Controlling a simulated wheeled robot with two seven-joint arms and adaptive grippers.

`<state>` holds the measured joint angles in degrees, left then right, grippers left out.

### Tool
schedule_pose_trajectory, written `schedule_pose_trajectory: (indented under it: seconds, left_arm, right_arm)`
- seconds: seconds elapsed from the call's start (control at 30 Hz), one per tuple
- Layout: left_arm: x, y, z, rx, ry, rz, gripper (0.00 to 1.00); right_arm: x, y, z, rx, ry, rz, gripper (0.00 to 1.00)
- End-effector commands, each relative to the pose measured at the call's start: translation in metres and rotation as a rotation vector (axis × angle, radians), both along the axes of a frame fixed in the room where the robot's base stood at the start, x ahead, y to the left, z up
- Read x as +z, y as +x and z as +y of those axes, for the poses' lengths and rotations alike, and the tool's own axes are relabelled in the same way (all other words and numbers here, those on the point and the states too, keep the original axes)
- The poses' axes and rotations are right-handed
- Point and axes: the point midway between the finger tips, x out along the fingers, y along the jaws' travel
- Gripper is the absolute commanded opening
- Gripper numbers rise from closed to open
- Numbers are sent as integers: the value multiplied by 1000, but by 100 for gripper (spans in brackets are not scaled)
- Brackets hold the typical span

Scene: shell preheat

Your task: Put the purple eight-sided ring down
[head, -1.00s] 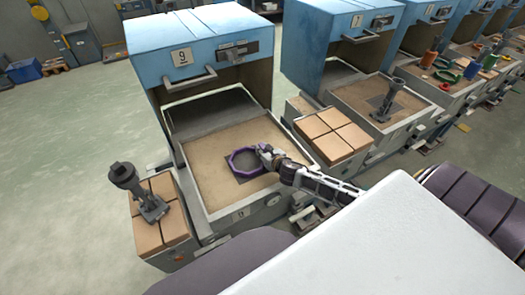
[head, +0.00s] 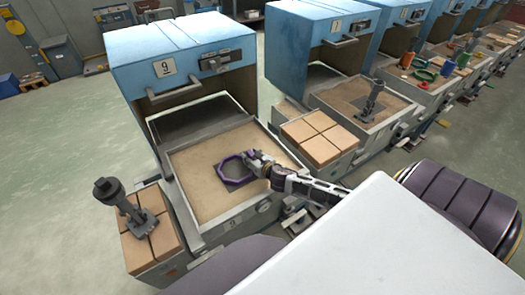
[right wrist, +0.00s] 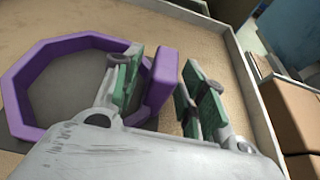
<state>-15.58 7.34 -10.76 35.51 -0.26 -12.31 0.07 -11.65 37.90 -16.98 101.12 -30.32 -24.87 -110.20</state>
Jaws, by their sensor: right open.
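The purple eight-sided ring (head: 233,181) lies on a dark square patch in the sandy tray (head: 195,205) of the blue machine marked 9. In the right wrist view, the ring (right wrist: 22,112) stands with one wall between my fingers. My right gripper (head: 255,158) is at the ring's far right side. It also shows in the right wrist view (right wrist: 160,85), open, with one finger inside the ring and one outside. A gap shows between the outer finger and the wall; contact of the inner finger cannot be told. My left gripper is not in view.
The blue machine (head: 185,50) opens behind the tray. A brown block stack (head: 320,133) stands right of the tray. A dark upright tool (head: 122,203) stands on brown blocks at the left. The sandy tray has bare room around the ring.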

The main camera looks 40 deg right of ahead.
Motion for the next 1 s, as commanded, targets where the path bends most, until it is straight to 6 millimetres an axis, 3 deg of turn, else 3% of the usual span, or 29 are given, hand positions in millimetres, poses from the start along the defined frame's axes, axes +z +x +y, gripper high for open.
schedule_pose_trajectory:
  seconds: [0.5, 1.0]
  left_arm:
    - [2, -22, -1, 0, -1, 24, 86]
    - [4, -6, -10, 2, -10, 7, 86]
  right_arm:
    - [15, -36, 2, 1, 0, 0, 42]
    - [29, -70, 4, 1, 1, 0, 42]
